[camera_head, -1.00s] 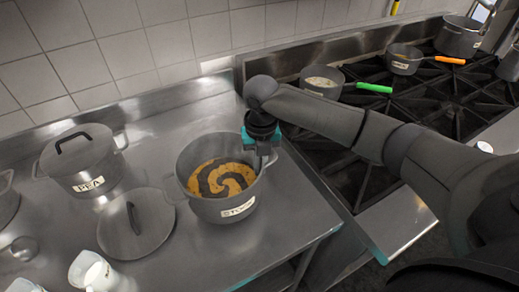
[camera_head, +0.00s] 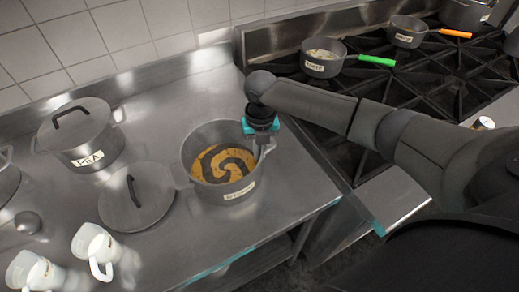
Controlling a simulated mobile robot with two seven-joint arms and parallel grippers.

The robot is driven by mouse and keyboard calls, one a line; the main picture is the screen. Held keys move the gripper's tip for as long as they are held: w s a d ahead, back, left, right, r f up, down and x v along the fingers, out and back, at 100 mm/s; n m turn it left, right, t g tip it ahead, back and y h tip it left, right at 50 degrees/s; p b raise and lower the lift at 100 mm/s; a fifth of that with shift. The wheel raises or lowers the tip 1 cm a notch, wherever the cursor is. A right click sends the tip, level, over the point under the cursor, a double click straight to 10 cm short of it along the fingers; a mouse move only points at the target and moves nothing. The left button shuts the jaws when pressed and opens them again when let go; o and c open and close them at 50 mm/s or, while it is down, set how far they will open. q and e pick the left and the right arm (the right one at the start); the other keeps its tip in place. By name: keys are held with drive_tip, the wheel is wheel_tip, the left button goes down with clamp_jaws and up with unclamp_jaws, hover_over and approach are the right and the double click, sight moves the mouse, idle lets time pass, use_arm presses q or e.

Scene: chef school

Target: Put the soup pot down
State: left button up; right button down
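The soup pot (camera_head: 198,140) is grey, open on top and labelled on its front. It holds orange soup with a dark swirl. It is upright at the right part of the steel counter (camera_head: 165,250); I cannot tell for sure whether its base touches the counter. My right gripper (camera_head: 263,147) reaches down at the pot's right side and appears shut on its right handle, which is mostly hidden by the fingers. My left gripper is not in view.
A loose lid (camera_head: 150,210) lies just left of the soup pot. A lidded pot labelled PEA (camera_head: 100,148) stands behind it. White jugs (camera_head: 92,245) stand at the front left. The stove (camera_head: 440,85) with several pans is to the right, beyond the counter's edge.

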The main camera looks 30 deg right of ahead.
drive_tip(key=c, duration=1.4)
unclamp_jaws()
drive_tip(key=o, duration=0.4)
drive_tip(key=shift+c, duration=0.2)
wheel_tip(320, 180, up, 12)
drive_tip(key=shift+r+p, duration=0.2)
drive_tip(key=shift+p, duration=0.35)
drive_tip(key=shift+s, duration=0.1)
